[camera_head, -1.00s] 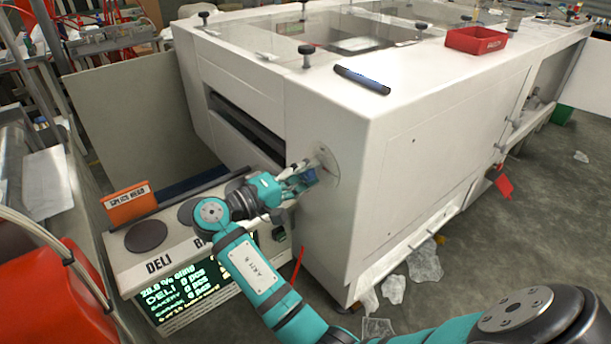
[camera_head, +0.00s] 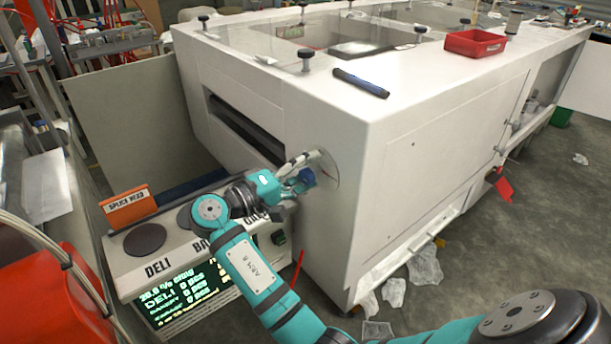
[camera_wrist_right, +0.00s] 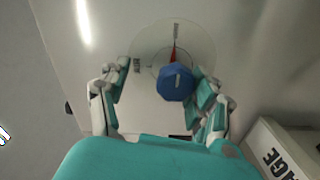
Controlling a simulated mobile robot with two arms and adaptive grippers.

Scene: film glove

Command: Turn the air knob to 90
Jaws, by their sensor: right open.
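The air knob (camera_wrist_right: 175,82) is blue and faceted, with a pale mark on its face. It sits on a round dial plate (camera_wrist_right: 196,40) on the white machine's wall, with a red pointer above it; the dial's numbers are too small to read. In the head view the knob (camera_head: 307,177) is just beyond my right gripper (camera_head: 296,172). In the right wrist view my right gripper (camera_wrist_right: 160,88) is open, its fingers on either side of the knob. The right finger is close to the knob; I cannot tell if it touches. My left gripper does not show.
The large white machine (camera_head: 430,150) fills the middle. A scale-like box with a green-lettered screen (camera_head: 180,292) stands below my right arm. A red tray (camera_head: 475,43) and a dark blue bar (camera_head: 361,83) lie on the machine's top. Plastic scraps (camera_head: 425,265) litter the floor.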

